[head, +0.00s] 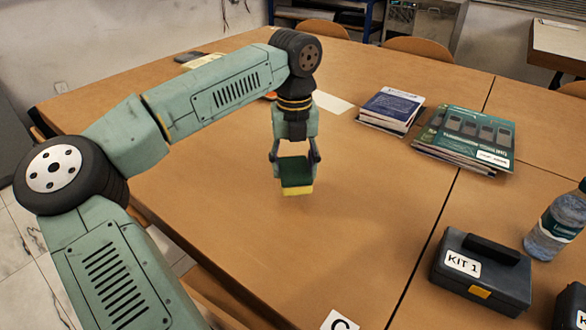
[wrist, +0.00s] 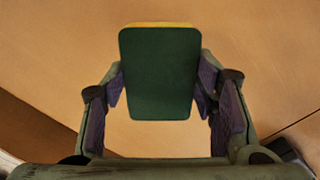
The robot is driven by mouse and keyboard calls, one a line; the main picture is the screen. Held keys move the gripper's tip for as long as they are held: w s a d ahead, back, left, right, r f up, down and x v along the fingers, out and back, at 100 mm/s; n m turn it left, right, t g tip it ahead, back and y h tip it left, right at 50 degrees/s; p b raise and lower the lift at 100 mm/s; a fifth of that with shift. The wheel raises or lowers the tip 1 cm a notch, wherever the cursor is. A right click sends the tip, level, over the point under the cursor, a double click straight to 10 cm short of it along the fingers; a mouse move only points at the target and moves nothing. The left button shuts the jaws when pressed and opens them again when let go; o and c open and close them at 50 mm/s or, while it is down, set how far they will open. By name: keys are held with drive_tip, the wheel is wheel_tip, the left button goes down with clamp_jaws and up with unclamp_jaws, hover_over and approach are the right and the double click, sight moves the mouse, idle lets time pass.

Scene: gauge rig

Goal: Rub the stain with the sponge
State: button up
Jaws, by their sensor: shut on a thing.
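My gripper (head: 295,165) is shut on a sponge (head: 296,172) with a dark green top and a yellow underside. In the wrist view the sponge (wrist: 160,75) sits between my two fingers, green face toward the camera, with a thin yellow edge at its far end. The sponge is over the middle of the brown table (head: 380,210); I cannot tell whether it touches the tabletop. I see no stain in either view; it may be hidden behind my arm or the sponge.
A stack of books (head: 392,108) and a green-covered stack (head: 466,137) lie at the right back. A KIT 1 case (head: 482,272) and a bottle (head: 556,226) stand at the right. White paper (head: 331,102) lies behind my gripper. A C card (head: 340,321) lies at the front. The table around the sponge is clear.

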drive_tip(key=shift+r+p, duration=1)
drive_tip(key=shift+r, duration=0.95)
drive_tip(key=shift+s+f, duration=0.1)
drive_tip(key=shift+f, duration=0.05)
